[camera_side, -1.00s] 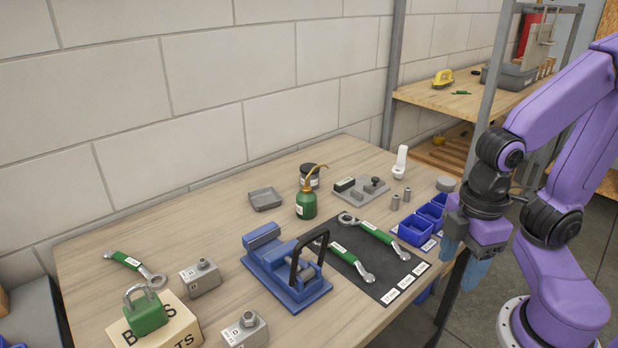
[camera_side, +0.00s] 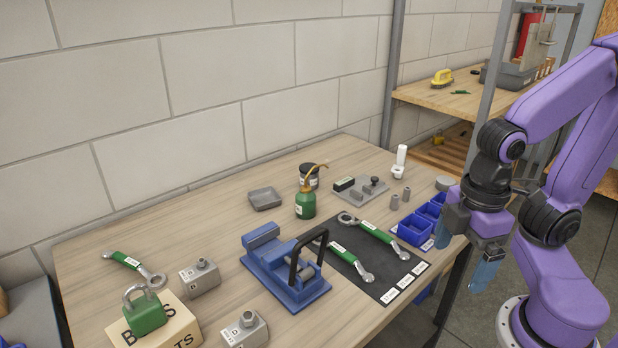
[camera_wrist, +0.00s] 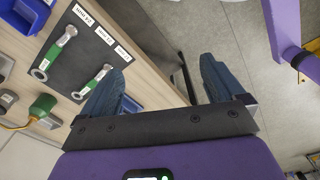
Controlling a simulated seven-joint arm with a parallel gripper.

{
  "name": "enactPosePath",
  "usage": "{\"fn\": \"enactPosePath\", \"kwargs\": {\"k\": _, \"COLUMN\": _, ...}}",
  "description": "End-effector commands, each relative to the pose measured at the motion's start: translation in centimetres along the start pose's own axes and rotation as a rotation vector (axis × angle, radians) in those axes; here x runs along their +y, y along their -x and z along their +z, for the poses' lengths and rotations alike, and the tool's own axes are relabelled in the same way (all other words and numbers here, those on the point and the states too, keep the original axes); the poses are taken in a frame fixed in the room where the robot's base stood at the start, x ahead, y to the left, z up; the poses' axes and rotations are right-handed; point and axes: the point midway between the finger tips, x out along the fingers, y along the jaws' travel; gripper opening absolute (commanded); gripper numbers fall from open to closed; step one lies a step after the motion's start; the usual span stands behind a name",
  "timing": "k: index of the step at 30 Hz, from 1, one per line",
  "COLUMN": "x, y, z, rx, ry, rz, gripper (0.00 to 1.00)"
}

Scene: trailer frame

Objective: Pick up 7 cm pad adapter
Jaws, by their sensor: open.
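My gripper (camera_side: 464,252) is open and empty beside the right edge of the bench, next to the blue bins. In the wrist view my gripper (camera_wrist: 158,85) has its two blue fingers spread wide, with the bench edge and floor beyond. I cannot tell for sure which part is the 7 cm pad adapter. My gripper touches none of these.
Blue bins (camera_side: 413,231) line the right edge. A black mat (camera_side: 343,262) holds two green-handled wrenches. A blue vise (camera_side: 285,275), green oil can (camera_side: 306,204), grey tray (camera_side: 265,199) and white upright item (camera_side: 400,162) also stand on the bench (camera_side: 220,232).

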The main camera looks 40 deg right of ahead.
Motion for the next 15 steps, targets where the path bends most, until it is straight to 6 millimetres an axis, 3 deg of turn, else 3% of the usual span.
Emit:
{"fn": "enactPosePath", "kwargs": {"k": 6, "x": 0.0, "y": 4.0, "z": -0.3, "rx": 0.003, "ry": -0.02, "rz": -0.009, "gripper": 0.96}}
{"fn": "enactPosePath", "kwargs": {"k": 15, "x": 0.7, "y": 3.3, "z": -2.9, "rx": -0.018, "ry": -0.382, "rz": -0.175, "gripper": 0.96}}
